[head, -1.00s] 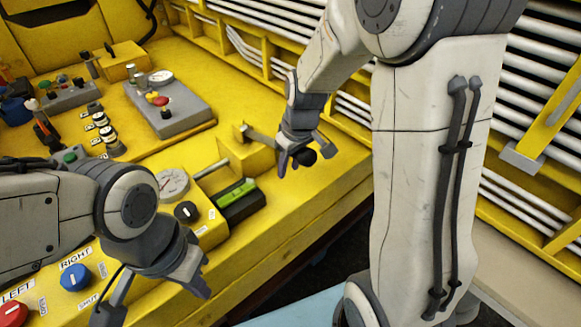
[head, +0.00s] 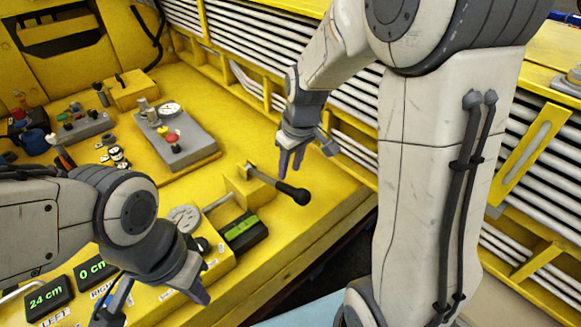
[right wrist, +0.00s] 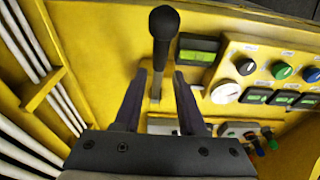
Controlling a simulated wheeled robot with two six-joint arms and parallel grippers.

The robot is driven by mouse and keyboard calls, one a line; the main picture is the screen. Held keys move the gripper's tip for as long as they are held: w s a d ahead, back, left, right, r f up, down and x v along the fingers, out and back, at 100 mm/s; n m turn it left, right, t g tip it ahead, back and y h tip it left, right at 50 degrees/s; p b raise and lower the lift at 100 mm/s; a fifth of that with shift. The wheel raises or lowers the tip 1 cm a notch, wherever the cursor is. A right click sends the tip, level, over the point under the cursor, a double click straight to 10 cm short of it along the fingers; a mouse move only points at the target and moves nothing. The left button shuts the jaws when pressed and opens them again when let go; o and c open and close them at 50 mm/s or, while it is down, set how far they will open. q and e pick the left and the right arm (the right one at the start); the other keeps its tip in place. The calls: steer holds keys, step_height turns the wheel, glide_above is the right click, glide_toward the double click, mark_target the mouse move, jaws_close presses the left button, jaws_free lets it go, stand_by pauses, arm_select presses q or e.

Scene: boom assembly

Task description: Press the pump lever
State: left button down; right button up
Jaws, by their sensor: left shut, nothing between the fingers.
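The pump lever (head: 268,179) is a grey rod with a black knob (head: 299,194), sticking out from a yellow block on the panel. It slopes down slightly toward the panel's front edge. My right gripper (head: 291,172) has its fingertips just above the lever in the head view; its fingers are apart. In the right wrist view the lever's black handle (right wrist: 163,25) lies between and beyond the two fingertips (right wrist: 160,76), with nothing held. I cannot tell how far above it they are. My left gripper (head: 206,297) is shut and empty over the panel's front.
A grey control box (head: 175,140) stands behind. White pipes (head: 258,50) line the back wall. Depth displays (head: 47,296) are at front left.

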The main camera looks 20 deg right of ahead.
step_height(320, 180, up, 2)
steer(key=shift+r+p, duration=0.2)
steer(key=shift+p, duration=0.3)
arm_select(q)
steer(key=shift+r, duration=0.95)
